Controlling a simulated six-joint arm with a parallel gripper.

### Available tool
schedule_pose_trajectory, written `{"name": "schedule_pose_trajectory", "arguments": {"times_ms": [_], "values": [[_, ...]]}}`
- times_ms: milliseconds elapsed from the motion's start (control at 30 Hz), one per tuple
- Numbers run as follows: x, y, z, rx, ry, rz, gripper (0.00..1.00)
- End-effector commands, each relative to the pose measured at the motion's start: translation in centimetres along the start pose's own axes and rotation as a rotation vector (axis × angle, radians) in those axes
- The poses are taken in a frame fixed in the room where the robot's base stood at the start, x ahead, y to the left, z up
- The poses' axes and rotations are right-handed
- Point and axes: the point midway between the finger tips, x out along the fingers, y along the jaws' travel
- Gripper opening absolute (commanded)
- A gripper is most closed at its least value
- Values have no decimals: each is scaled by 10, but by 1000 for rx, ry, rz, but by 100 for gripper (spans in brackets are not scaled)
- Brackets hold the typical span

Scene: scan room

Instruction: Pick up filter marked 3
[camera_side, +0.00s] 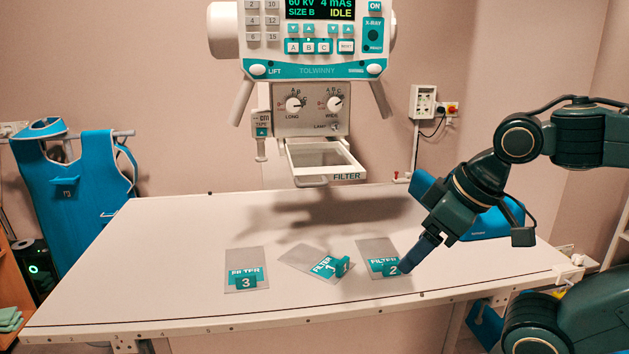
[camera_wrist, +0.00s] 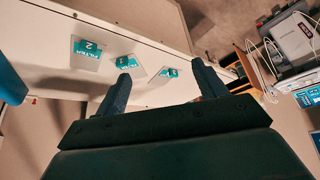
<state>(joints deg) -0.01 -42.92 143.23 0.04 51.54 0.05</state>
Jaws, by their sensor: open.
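The filter marked 3 (camera_side: 245,258) is a grey plate with a teal label and raised teal tag, flat on the table at left. In the wrist view, filter 3 (camera_wrist: 163,73) shows between my fingers but farther off. The filter marked 1 (camera_side: 303,257) lies turned in the middle; it also shows in the wrist view (camera_wrist: 136,70). The filter marked 2 (camera_side: 374,248) lies to the right, and at left in the wrist view (camera_wrist: 86,46). My gripper (camera_side: 408,268) appears beside filter 2 in the side view, open and empty; its fingers show in the wrist view (camera_wrist: 163,70).
The white table (camera_side: 180,225) is clear around the filters. The X-ray head (camera_side: 312,45) with its filter holder (camera_side: 325,160) hangs above the back. A blue object (camera_side: 490,226) lies behind my arm. A blue apron (camera_side: 75,185) hangs at left.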

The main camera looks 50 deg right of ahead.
Motion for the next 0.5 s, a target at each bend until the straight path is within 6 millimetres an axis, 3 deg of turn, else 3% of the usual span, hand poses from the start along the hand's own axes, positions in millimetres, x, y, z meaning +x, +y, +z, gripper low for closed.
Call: {"name": "schedule_pose_trajectory", "arguments": {"times_ms": [267,500], "values": [[8,3,-15,57,-9,17,71],[31,9,-47,183,-19,69,71]]}}
